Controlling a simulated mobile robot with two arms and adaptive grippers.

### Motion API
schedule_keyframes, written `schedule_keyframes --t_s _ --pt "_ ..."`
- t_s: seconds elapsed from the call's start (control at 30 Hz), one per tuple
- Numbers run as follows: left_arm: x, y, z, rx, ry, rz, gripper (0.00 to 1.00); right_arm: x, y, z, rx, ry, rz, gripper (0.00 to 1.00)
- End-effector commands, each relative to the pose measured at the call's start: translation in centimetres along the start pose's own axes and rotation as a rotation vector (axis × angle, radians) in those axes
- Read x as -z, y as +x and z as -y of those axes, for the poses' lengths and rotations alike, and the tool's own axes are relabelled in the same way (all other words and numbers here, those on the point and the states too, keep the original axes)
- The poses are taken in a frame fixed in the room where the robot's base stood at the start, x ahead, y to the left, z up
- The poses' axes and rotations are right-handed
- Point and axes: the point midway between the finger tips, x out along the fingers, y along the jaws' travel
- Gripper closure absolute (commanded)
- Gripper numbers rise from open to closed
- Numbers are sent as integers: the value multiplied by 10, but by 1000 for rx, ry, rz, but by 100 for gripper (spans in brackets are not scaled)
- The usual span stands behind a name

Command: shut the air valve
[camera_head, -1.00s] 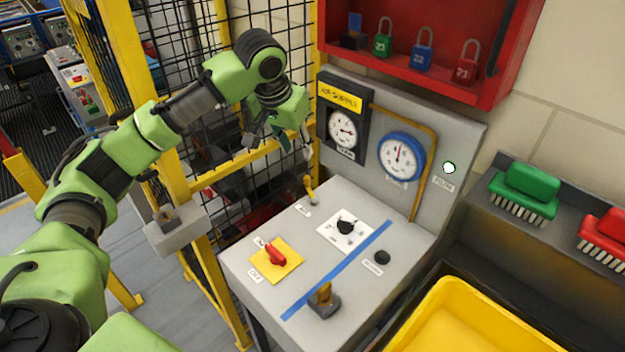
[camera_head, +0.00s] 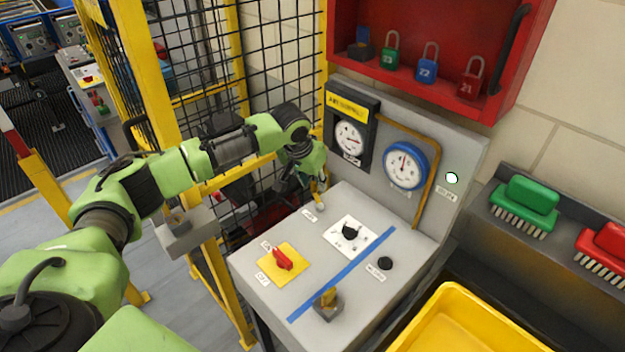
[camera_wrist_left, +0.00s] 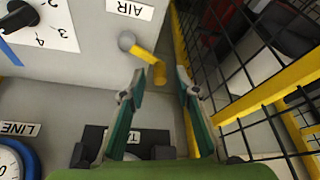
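The air valve is a small yellow lever (camera_head: 318,196) with a grey round end, at the panel's back left edge beside the AIR label (camera_head: 309,215). In the left wrist view the yellow lever (camera_wrist_left: 145,55) shows ahead of the fingertips, its bent yellow end pointing between them. My left gripper (camera_head: 313,184) is just above and behind the lever in the head view. In the left wrist view its two fingers (camera_wrist_left: 160,92) are apart with nothing held between them. I cannot tell whether a finger touches the lever. My right gripper is not in view.
A red switch (camera_head: 283,259) on a yellow plate, a black dial (camera_head: 351,231) and a black button (camera_head: 385,263) sit on the panel. Gauges (camera_head: 404,166) stand behind. A mesh fence (camera_head: 280,50) is close on the left. A red lock cabinet (camera_head: 440,100) hangs above.

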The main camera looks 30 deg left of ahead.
Motion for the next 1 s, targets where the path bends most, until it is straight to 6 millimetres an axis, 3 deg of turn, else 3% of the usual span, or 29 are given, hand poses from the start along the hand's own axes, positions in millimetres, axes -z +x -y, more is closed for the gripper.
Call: schedule_keyframes --t_s 0.2,0.33,0.57,1.0 --pt "0 1 0 0 0 0 71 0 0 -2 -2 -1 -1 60" --pt "0 0 0 0 0 1 100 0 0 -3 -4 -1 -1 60" --pt "0 -1 0 3 -8 1 100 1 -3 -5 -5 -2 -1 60" --pt "-12 -11 7 124 -303 6 100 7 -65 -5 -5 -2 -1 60"
